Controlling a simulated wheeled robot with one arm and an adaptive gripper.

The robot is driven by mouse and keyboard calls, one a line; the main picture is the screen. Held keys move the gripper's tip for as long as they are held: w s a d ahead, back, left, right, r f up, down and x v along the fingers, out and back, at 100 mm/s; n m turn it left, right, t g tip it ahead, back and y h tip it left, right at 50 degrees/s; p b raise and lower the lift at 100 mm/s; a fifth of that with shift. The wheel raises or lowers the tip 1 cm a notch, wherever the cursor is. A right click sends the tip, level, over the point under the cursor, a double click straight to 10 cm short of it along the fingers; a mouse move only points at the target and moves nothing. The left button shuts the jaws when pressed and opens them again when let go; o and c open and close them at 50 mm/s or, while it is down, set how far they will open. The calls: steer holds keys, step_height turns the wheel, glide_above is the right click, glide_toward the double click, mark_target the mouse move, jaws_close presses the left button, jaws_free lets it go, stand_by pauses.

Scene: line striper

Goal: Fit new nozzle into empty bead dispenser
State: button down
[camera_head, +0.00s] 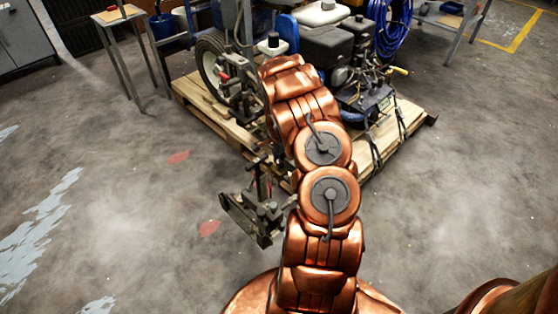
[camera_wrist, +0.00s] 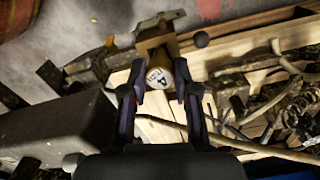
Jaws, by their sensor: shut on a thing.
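In the wrist view, my gripper (camera_wrist: 160,82) has its two dark fingers on either side of a brass-coloured, nozzle-like piece (camera_wrist: 180,77). The piece has a round white face with dark lettering, and the fingers are shut on it. Its far end lies close to a tan bracket (camera_wrist: 152,38); I cannot tell whether they touch. In the head view my copper arm reaches toward the line striper (camera_head: 335,45), and hides my gripper and the piece. A dark metal assembly with upright rods (camera_head: 238,90) stands at the striper's left side. I cannot tell which part is the empty bead dispenser.
The striper stands on a wooden pallet (camera_head: 215,118). A second dark bracket assembly (camera_head: 258,217) sticks out left of my arm. A small table (camera_head: 120,14) stands at the back left. Grey hoses (camera_wrist: 285,85) crowd the right of the wrist view.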

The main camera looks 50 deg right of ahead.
steer(key=shift+f+b, duration=0.75)
steer(key=shift+f, duration=0.65)
steer(key=c, duration=0.8)
jaws_free()
steer(key=o, duration=0.3)
steer(key=shift+o, duration=0.2)
steer(key=shift+r, duration=0.1)
steer(key=shift+s+r+p, duration=0.1)
steer(key=shift+r+p, duration=0.6)
steer(key=shift+r, duration=2.75)
